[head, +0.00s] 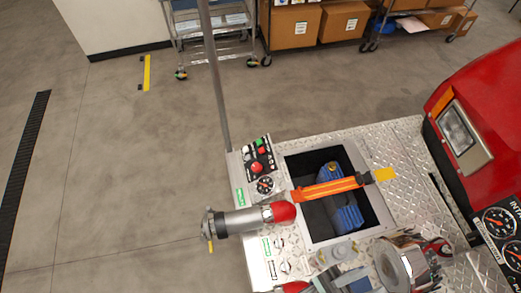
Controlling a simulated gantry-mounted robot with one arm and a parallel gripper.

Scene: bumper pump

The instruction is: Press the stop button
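A small control panel (245,150) stands on the metal bumper deck, left of the open compartment. It carries a green button (262,142), a small red button (261,151), a larger red knob (257,167) and pale controls on its left side. The labels are too small to read, so I cannot tell which red control is the stop button. Nothing touches the panel. I cannot make out my gripper anywhere in this view.
A round gauge (265,185) sits just below the panel. A grey nozzle with a red end (283,211) sticks out left. An orange strap (325,188) crosses the compartment over a blue hose (347,215). A thin grey pole (214,75) rises behind the panel.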

